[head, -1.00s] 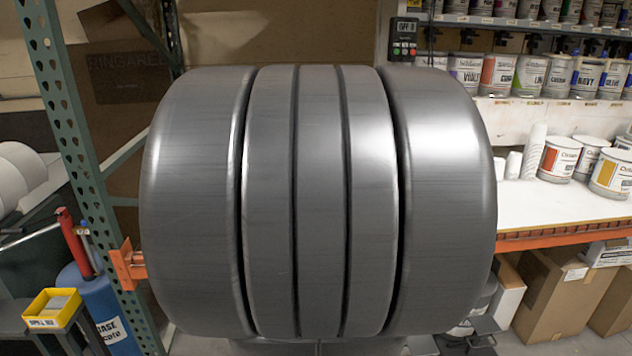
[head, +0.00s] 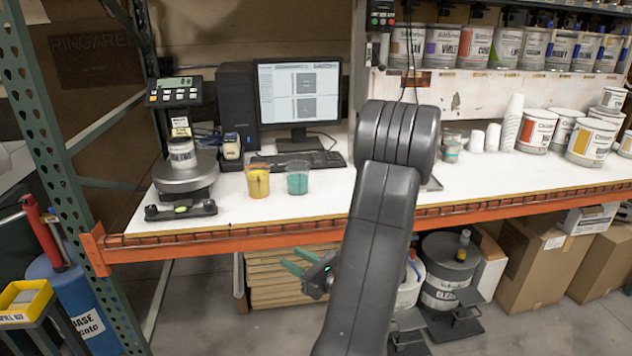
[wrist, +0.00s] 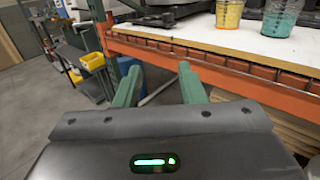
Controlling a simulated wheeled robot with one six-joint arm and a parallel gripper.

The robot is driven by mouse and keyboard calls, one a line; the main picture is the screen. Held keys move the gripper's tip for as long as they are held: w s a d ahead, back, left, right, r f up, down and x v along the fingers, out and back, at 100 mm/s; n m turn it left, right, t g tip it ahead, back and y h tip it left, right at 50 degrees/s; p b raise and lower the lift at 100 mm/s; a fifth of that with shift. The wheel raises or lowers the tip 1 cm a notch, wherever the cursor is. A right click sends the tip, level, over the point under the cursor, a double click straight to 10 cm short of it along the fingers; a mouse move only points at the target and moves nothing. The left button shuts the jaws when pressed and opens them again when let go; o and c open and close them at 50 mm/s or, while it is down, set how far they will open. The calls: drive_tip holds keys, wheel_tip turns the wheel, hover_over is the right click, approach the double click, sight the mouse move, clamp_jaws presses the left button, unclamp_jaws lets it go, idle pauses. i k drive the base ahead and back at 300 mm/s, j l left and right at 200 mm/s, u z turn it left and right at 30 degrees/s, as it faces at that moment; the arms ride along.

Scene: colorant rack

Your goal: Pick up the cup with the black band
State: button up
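A cup with yellow-orange contents (head: 258,182) and a cup with teal contents (head: 297,180) stand side by side on the white bench, left of my arm. Both also show at the top of the wrist view, yellow (wrist: 229,13) and teal (wrist: 279,17). A further cup with teal contents (head: 450,151) stands right of my arm. I cannot make out a black band on any cup. My gripper (head: 296,259), with green fingers, is in front of and below the bench's orange front edge. In the wrist view my gripper (wrist: 160,82) is open with nothing between its fingers.
The white bench (head: 330,205) has an orange front beam (head: 220,244). A scale (head: 186,178) holding a small can stands left of the cups; a monitor (head: 300,92) and keyboard are behind. Paint cans (head: 537,131) and stacked white cups (head: 512,123) stand at the right. Boxes are below.

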sight(298, 171)
drive_tip(key=i+j+z, duration=0.2)
drive_tip(key=z, duration=0.2)
drive_tip(key=i+j+z, duration=0.1)
drive_tip(key=j+z, duration=0.75)
drive_tip(key=i+j, duration=0.1)
drive_tip(key=j, duration=0.5)
drive_tip(key=j+z, duration=0.1)
drive_tip(key=j, duration=0.45)
drive_tip(key=i, duration=0.05)
